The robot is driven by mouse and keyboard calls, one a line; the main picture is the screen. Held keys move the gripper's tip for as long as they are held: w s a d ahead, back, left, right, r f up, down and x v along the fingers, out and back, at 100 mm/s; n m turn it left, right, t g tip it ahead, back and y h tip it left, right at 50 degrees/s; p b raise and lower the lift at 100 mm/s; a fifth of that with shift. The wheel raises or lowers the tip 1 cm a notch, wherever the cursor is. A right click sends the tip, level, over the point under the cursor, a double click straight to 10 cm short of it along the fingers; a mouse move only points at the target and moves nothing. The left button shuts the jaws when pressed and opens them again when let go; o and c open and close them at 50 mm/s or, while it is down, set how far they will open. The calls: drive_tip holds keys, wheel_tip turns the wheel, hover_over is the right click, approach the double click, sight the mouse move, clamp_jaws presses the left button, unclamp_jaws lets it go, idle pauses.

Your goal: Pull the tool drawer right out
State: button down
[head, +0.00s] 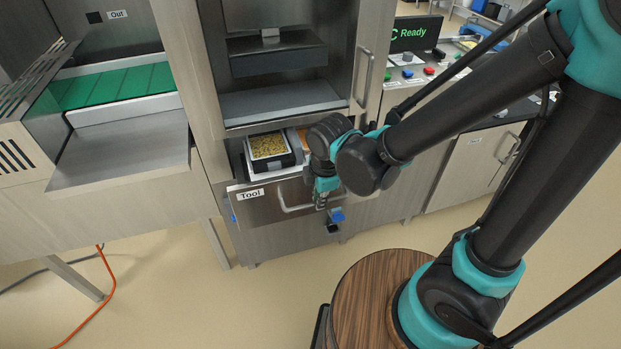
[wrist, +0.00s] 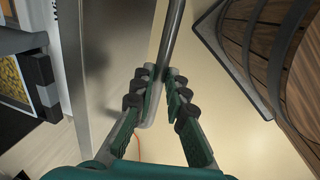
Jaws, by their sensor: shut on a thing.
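The tool drawer (head: 262,212) has a steel front with a "Tool" label and stands partly open below the machine's opening. Its bar handle (head: 287,206) runs across the front. My gripper (head: 322,200) is at the right part of the handle. In the wrist view, my gripper (wrist: 160,92) has its fingers closed about the handle bar (wrist: 172,45). The drawer front also shows in the wrist view (wrist: 115,50). Inside the drawer is a black-framed tray of yellow pieces (head: 268,146). My arm hides the drawer's right side.
A green conveyor (head: 115,87) with a steel shelf (head: 125,150) is at the left. The cabinet door with a handle (head: 364,75) is above the drawer. A control panel with buttons (head: 412,72) is at the right. The floor (head: 200,285) before the drawer is clear; an orange cable (head: 95,310) lies at left.

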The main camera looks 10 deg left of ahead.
drive_tip(key=s+d, duration=0.7)
drive_tip(key=s, duration=0.5)
drive_tip(key=shift+d, duration=0.15)
drive_tip(key=c, duration=1.5)
unclamp_jaws()
drive_tip(key=shift+s+d, duration=0.1)
drive_tip(key=shift+c, duration=0.2)
drive_tip(key=shift+r, duration=0.15)
wheel_tip(320, 180, up, 11)
drive_tip(key=s+d, duration=0.1)
drive_tip(key=s, duration=0.1)
drive_tip(key=shift+r, duration=0.2)
drive_tip(key=shift+d, duration=0.1)
drive_tip(key=shift+w, duration=0.1)
